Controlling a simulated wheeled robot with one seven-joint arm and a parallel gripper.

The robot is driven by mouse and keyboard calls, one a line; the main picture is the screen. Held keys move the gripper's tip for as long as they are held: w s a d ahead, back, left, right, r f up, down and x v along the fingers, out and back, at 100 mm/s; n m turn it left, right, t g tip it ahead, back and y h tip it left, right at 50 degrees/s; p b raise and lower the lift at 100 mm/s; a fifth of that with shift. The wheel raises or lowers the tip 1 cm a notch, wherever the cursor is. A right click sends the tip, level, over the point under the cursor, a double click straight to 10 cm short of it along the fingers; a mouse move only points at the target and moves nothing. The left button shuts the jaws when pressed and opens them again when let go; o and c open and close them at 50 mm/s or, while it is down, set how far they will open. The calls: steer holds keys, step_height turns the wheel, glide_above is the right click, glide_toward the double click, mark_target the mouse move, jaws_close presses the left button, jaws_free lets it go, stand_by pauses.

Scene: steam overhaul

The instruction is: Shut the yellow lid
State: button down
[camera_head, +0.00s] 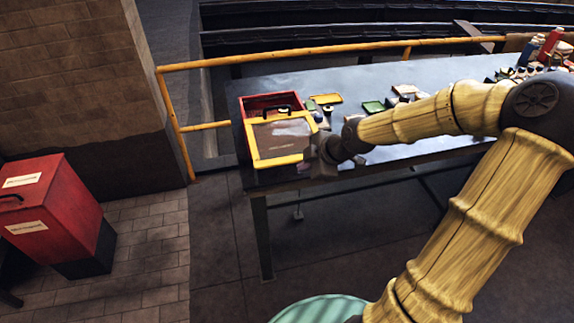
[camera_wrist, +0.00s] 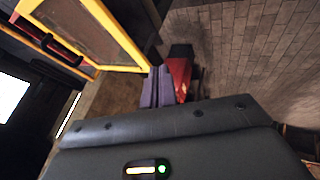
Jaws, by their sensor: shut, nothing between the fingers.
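The yellow lid (camera_head: 262,161) is a yellow frame around a brownish see-through panel, at the front of a red box (camera_head: 242,104) on the table's left end. The lid stands open at a tilt, and the red inside of the box shows behind it. My gripper (camera_head: 312,163) is at the lid's right side, near its lower right corner. In the wrist view the fingers (camera_wrist: 158,86) are together and empty, close beside a corner of the lid's frame (camera_wrist: 118,35). I cannot tell whether they touch it.
The grey table (camera_head: 365,85) holds a yellow tray (camera_head: 326,98), a green tray (camera_head: 373,107) and several bottles at the far right. A yellow rail (camera_head: 290,53) runs behind and left of it. A red bin (camera_head: 55,205) stands on the floor at left. The floor before the table is clear.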

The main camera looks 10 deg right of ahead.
steer(key=w+a+f, duration=0.3)
steer(key=w+f, duration=0.3)
steer(key=w, duration=0.1)
steer(key=shift+w, duration=0.35)
steer(key=shift+f, duration=0.1)
steer(key=shift+w, duration=0.1)
